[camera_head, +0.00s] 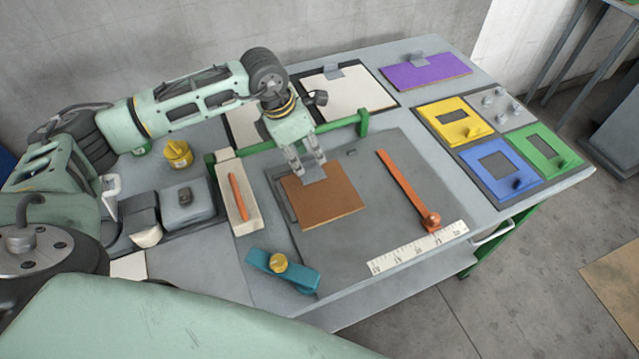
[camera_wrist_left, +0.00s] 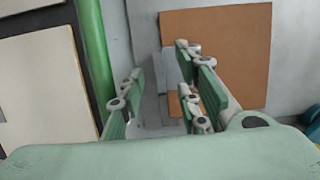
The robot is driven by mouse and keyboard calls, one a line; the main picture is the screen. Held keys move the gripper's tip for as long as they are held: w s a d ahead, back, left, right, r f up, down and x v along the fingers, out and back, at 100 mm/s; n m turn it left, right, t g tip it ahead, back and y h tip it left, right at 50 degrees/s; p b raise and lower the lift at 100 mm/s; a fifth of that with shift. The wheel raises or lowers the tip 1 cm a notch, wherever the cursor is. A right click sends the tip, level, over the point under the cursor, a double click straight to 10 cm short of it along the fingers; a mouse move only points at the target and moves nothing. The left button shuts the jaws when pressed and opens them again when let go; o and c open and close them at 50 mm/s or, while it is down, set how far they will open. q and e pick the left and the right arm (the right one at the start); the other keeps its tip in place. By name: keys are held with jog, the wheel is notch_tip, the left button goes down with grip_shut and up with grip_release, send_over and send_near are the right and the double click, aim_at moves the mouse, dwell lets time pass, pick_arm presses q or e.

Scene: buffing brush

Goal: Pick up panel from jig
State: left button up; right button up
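A brown panel (camera_head: 325,200) lies on a dark grey board (camera_head: 350,245), beside thin raised grey strips at its left edge that look like the jig. A grey tab (camera_head: 314,174) stands at the panel's back edge. My left gripper (camera_head: 307,163) points down at this tab, with its fingers apart. In the left wrist view the brown panel (camera_wrist_left: 225,45) lies beyond the fingers, and the open gripper (camera_wrist_left: 160,95) has a clear gap. I cannot tell whether the fingers touch the tab. My right gripper is not in view.
A green rail (camera_head: 270,145) runs behind the panel. An orange bar (camera_head: 400,180) and a white ruler (camera_head: 415,247) lie to the right; a teal clamp (camera_head: 283,270) is in front. A purple panel (camera_head: 425,70) and cream panels (camera_head: 345,90) lie at the back.

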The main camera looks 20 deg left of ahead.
pick_arm(q)
jog(key=shift+w+d+f, duration=0.1)
jog(key=shift+w+f, duration=0.05)
jog(key=shift+f, duration=0.5)
jog(key=shift+c, duration=1.7)
grip_shut()
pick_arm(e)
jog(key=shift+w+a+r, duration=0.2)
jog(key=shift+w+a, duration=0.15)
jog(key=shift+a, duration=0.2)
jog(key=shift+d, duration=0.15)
